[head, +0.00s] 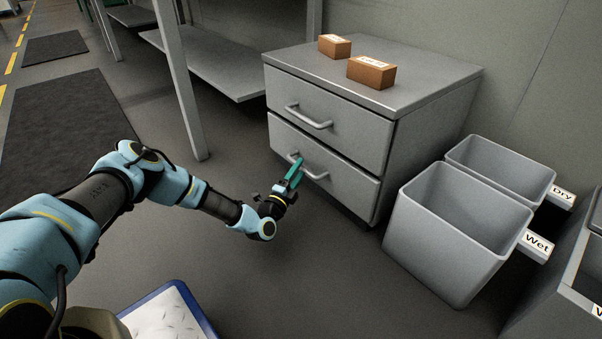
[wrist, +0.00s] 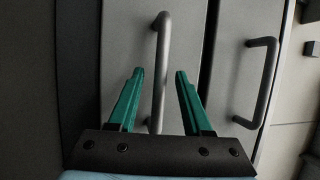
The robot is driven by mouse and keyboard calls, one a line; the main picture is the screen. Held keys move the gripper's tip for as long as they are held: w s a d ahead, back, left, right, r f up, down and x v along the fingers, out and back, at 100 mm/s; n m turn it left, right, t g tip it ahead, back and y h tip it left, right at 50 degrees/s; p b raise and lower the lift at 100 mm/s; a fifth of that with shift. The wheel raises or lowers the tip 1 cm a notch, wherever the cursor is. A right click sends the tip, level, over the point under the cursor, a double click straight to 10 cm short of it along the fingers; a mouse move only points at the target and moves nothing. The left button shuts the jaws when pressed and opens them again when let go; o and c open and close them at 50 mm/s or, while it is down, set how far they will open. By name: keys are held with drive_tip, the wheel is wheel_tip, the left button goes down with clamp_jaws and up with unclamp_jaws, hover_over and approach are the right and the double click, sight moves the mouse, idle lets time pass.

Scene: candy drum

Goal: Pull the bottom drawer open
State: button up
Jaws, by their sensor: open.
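The grey two-drawer cabinet (head: 432,112) stands in the middle of the head view. Its bottom drawer (head: 345,187) is closed and has a bar handle (head: 316,174). The top drawer (head: 345,124) is closed too, with its own handle (head: 309,122). My gripper (head: 298,165) has green fingers and is at the bottom drawer's handle. In the wrist view the open fingers (wrist: 160,72) sit on either side of the bottom handle (wrist: 160,60), with a gap to each side. The top handle (wrist: 268,80) is to the right there. Whether the fingertips reach past the bar is unclear.
Two brown boxes (head: 371,72) (head: 334,46) lie on the cabinet top. Grey bins labelled Wet (head: 440,240) and Dry (head: 490,165) stand to the right. A grey shelf (head: 205,60) stands at left behind my arm. The floor in front of the drawers is clear around my gripper.

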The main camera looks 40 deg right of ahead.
drive_tip(key=shift+x, duration=0.8)
drive_tip(key=shift+c, duration=0.3)
clamp_jaws()
idle(0.6)
